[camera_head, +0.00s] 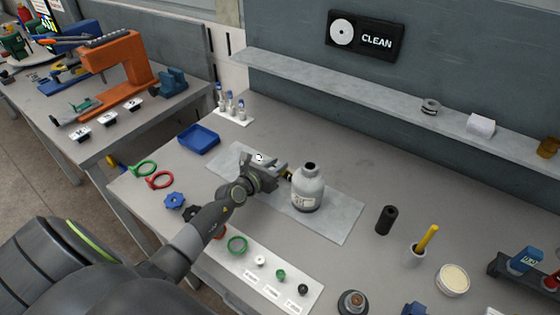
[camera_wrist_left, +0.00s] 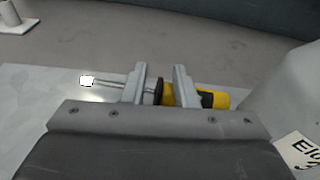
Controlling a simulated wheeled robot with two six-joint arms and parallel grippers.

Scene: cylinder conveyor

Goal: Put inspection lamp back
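The inspection lamp (camera_wrist_left: 215,99) has a yellow and black handle, a thin metal rod and a bright white tip. In the head view its lit tip (camera_head: 259,157) shows beyond my left gripper (camera_head: 274,174), and its handle end is near the grey bottle (camera_head: 308,190). In the left wrist view, my left gripper (camera_wrist_left: 160,84) has a clear gap between its fingers. The lamp runs crosswise behind both fingers, its black collar showing in the gap. Whether the fingers touch it is unclear. My right gripper is not in view.
The bottle stands upright on a light grey mat (camera_head: 343,223), close to my gripper. A blue tray (camera_head: 198,139), green and red rings and a blue knob lie to the left. A black cylinder (camera_head: 386,219) and a cup with a yellow stick (camera_head: 415,256) stand to the right.

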